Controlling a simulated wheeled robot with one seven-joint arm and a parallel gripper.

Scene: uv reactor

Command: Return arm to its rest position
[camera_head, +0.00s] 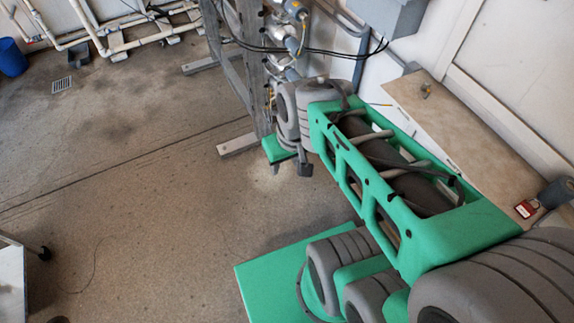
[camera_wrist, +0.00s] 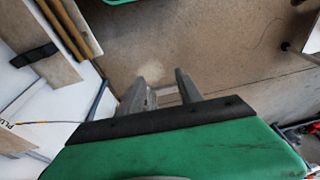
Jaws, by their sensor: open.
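My arm stretches from the lower right towards the upper middle of the head view, with its green link running beside the bench. My gripper (camera_head: 290,168) hangs at its far end, just in front of the metal frame, with the floor below it. In the wrist view my gripper (camera_wrist: 160,80) shows two grey fingers set apart, with nothing between them but bare floor. It is open and empty. Part of the gripper is hidden behind the wrist in the head view.
A metal frame (camera_head: 241,62) with valves and pipes stands close to my gripper. A brown bench top (camera_head: 440,120) runs along my arm's right side, with a red padlock (camera_head: 527,208) on it. A blue bin (camera_head: 12,57) stands far left.

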